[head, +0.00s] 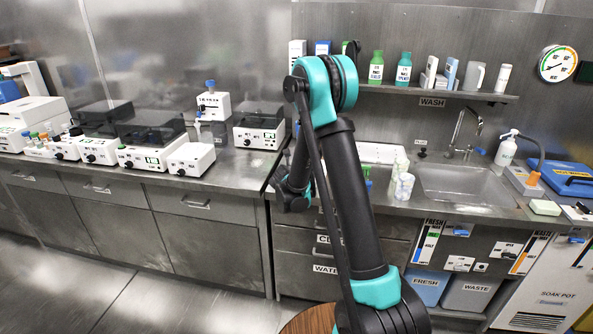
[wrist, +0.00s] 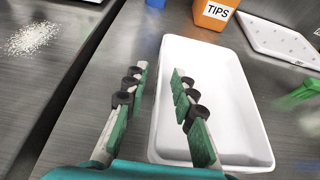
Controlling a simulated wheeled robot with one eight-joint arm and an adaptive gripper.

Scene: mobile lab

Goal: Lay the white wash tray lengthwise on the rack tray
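The white wash tray (wrist: 236,110) lies flat on the steel counter in the wrist view, open side up and empty. My gripper (wrist: 160,76) is open with nothing between its fingers. In that view its left finger lies outside the tray's left wall and its right finger overlaps the tray's inside; the height above the rim is hard to tell. A shallow white tray with small dots or holes (wrist: 277,40), perhaps the rack tray, lies at the upper right. In the head view a white tray edge (head: 378,152) shows behind my arm; my gripper is mostly hidden there.
An orange TIPS box (wrist: 214,11) stands at the wash tray's far end. A green object (wrist: 302,94) is at its right. White granules (wrist: 33,38) lie at the left. White cups (head: 403,186) stand beside the sink (head: 465,183). A shelf (head: 430,91) holds bottles above.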

